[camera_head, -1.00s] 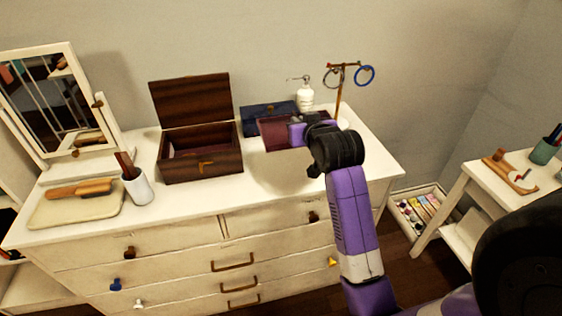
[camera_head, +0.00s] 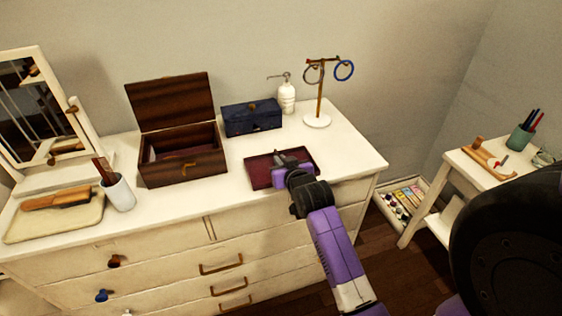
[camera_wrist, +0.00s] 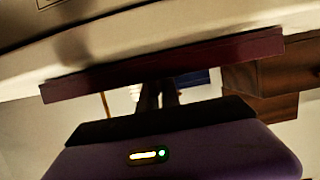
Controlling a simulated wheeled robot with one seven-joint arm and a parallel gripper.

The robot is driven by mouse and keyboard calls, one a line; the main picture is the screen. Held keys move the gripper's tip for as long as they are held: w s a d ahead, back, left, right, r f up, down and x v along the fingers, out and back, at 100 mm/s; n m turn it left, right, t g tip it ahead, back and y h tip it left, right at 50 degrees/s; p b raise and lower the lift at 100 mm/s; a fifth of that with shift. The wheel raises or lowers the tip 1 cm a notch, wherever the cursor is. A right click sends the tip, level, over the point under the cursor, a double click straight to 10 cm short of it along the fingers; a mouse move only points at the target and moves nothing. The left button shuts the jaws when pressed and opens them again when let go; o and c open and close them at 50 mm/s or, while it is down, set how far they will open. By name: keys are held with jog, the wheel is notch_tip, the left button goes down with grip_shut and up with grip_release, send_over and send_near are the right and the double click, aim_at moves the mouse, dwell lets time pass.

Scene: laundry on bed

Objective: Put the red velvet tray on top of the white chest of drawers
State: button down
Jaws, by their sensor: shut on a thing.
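The red velvet tray (camera_head: 262,172) is a flat, dark red rectangle at the front right part of the top of the white chest of drawers (camera_head: 222,196). My gripper (camera_head: 296,166) reaches it from the front right and is shut on its near right part. In the wrist view the tray (camera_wrist: 215,54) crosses the picture as a long thin edge, with my gripper's fingers (camera_wrist: 160,95) against it. The tray looks level and very close to the chest top; I cannot tell whether it touches. The fingertips are partly hidden.
Behind the tray stand a blue box (camera_head: 252,117), a white pump bottle (camera_head: 287,97) and a stand with rings (camera_head: 319,100). An open wooden box (camera_head: 182,160) is to its left. A side table (camera_head: 490,170) stands at the right. The chest's right end is clear.

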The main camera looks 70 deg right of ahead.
jog(key=shift+f, duration=0.1)
jog(key=c, duration=1.6)
grip_release()
jog(key=shift+o, duration=0.2)
